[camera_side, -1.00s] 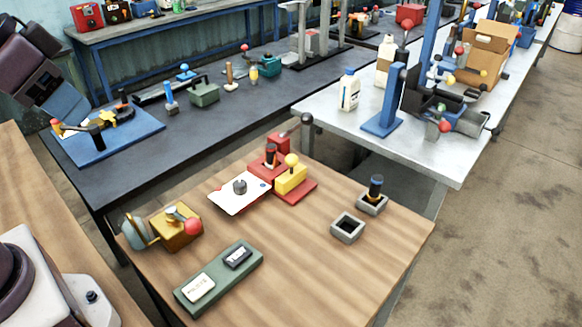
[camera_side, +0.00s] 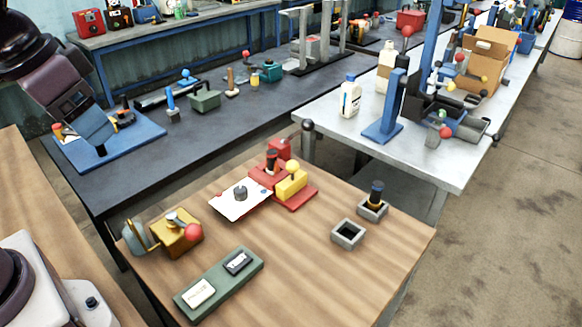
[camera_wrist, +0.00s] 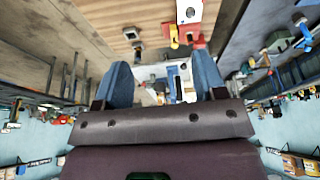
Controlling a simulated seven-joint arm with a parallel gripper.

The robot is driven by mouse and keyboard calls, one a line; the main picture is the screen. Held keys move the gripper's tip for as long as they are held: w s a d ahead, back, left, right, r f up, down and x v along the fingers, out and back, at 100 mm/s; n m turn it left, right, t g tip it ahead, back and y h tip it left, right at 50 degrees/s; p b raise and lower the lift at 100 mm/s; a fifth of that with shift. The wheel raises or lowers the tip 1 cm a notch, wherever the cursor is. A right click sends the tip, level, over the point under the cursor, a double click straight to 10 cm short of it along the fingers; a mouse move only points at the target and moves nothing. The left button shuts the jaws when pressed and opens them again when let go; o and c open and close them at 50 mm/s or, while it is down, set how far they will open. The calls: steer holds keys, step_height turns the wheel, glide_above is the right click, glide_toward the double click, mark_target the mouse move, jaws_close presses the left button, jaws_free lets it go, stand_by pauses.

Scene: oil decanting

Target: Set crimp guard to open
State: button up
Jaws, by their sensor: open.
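No part is labelled as the crimp guard, so I cannot tell for sure which one it is. A red fixture (camera_side: 299,201) on the wooden table carries a yellow block (camera_side: 291,184) with a yellow ball knob and a black-topped post. A white plate (camera_side: 231,206) with a dark knob lies against its left side. In the wrist view, a yellow part (camera_wrist: 174,36) and a red part (camera_wrist: 198,42) show beyond the fingers. My gripper (camera_side: 98,140) is at upper left, in front of the blue board, well away from the red fixture. Its blue fingers (camera_wrist: 165,78) are apart, with nothing held.
A yellow-brown box (camera_side: 180,236) with a red-knobbed lever stands at the table's left. A green tray (camera_side: 221,281) holds two small blocks. Two grey sockets (camera_side: 348,245) stand right, one holding a dark peg. The table's front right is clear. The blue board (camera_side: 66,151) lies behind.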

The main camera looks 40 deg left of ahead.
steer(key=w+f+g, duration=0.2)
steer(key=w+f, duration=0.1)
steer(key=w, duration=0.5)
steer(key=n+t+h, duration=0.1)
steer(key=n+t, duration=0.2)
glide_toward(290, 163)
steer(key=shift+m, duration=0.3)
steer(key=x, duration=1)
steer(key=shift+w+f, duration=0.2)
steer(key=shift+f, duration=0.1)
